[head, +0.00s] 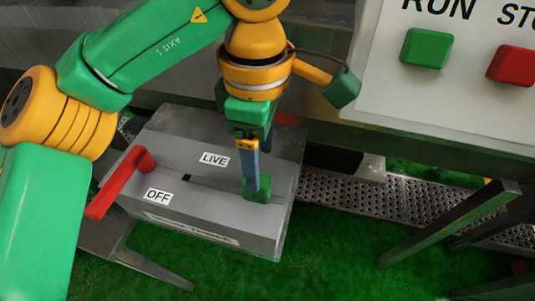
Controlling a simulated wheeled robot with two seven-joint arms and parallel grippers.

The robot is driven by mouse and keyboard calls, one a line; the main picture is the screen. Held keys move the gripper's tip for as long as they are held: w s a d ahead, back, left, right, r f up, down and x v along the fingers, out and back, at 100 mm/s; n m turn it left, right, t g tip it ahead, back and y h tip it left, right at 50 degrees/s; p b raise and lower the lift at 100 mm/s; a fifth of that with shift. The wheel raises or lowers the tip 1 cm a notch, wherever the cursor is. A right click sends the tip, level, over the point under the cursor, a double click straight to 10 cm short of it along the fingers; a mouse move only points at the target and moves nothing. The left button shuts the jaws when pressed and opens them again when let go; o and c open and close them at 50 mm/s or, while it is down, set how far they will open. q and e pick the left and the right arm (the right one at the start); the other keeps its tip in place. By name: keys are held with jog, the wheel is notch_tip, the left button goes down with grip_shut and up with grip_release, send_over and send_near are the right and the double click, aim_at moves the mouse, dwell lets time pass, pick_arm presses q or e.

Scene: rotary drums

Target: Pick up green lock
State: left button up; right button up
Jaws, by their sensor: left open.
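The green lock (262,190) is a small green block on the right part of the top of a grey switch box (215,205). My left gripper (252,185) points down at the lock from above. Its blue fingers reach down to the lock's left side and overlap it in the view. The jaws are open, and I cannot tell whether a finger touches the lock. The far finger is partly hidden. My right gripper is not in view.
A red lever (120,182) sits at the box's left end near the OFF label (158,196); a LIVE label (214,160) lies further back. A panel with a green button (426,48) and a red button (512,64) stands at upper right. Metal bars (450,222) are at right.

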aim_at(262, 196)
pick_arm(q)
jog(key=f, duration=0.1)
jog(key=s+f+p, duration=0.1)
jog(key=a+f, duration=0.1)
jog(key=shift+s+f+p, duration=0.2)
jog(key=shift+f+p, duration=0.1)
jog(key=shift+p, duration=0.1)
notch_tip(262, 196, down, 2)
jog(key=shift+w+f, duration=0.15)
jog(key=shift+f, duration=0.05)
jog(key=shift+w+d+f, duration=0.1)
jog(key=shift+w+f, duration=0.05)
jog(key=shift+w, duration=0.15)
jog(key=shift+s, duration=0.2)
jog(key=c, duration=1)
grip_shut()
jog(key=shift+w, duration=0.1)
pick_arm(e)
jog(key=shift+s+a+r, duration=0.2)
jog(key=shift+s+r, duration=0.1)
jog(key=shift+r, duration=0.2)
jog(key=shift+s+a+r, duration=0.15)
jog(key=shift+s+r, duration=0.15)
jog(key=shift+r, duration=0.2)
